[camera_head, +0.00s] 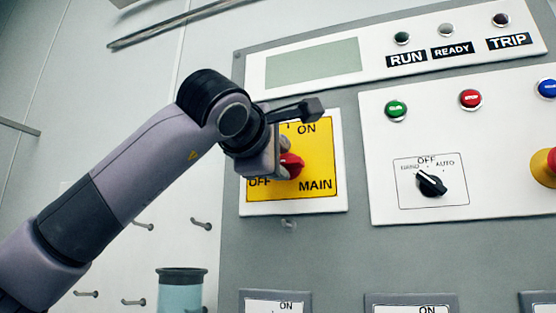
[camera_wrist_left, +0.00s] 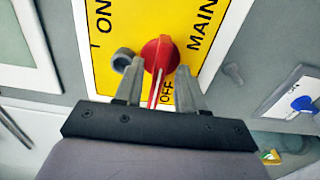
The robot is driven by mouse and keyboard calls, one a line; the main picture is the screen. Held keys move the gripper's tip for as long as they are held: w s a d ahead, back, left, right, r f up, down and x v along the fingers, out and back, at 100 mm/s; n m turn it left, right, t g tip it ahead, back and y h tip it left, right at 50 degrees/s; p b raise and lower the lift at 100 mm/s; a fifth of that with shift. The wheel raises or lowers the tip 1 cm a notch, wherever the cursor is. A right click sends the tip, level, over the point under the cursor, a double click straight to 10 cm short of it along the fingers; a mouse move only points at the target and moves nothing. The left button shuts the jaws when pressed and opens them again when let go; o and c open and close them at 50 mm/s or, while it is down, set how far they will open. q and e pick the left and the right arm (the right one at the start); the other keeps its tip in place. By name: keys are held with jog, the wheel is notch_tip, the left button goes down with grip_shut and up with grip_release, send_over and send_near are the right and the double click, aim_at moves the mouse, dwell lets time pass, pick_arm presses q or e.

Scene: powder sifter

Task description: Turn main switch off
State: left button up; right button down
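The main switch is a red rotary knob (camera_head: 291,165) on a yellow plate (camera_head: 318,162) lettered ON, OFF and MAIN. My left gripper (camera_head: 284,158) is at the knob and partly covers it in the head view. In the left wrist view, the red knob (camera_wrist_left: 160,52) has its handle pointing down between my gripper's two fingers (camera_wrist_left: 160,75), close beside the OFF lettering. The fingers stand apart on either side of the handle, with a visible gap at the right finger. My right gripper is not in view.
A grey bolt-like part (camera_wrist_left: 122,60) sits beside the knob, near the left finger. The panel to the right holds a black selector (camera_head: 431,184), a green button (camera_head: 396,110), a red button (camera_head: 470,98) and an emergency stop (camera_head: 547,167). A cylindrical container (camera_head: 181,292) stands below.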

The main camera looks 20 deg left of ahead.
pick_arm(q)
jog(key=s+b, duration=0.1)
jog(key=s, duration=0.6)
jog(key=shift+a+b, duration=0.15)
jog(key=shift+b, duration=0.25)
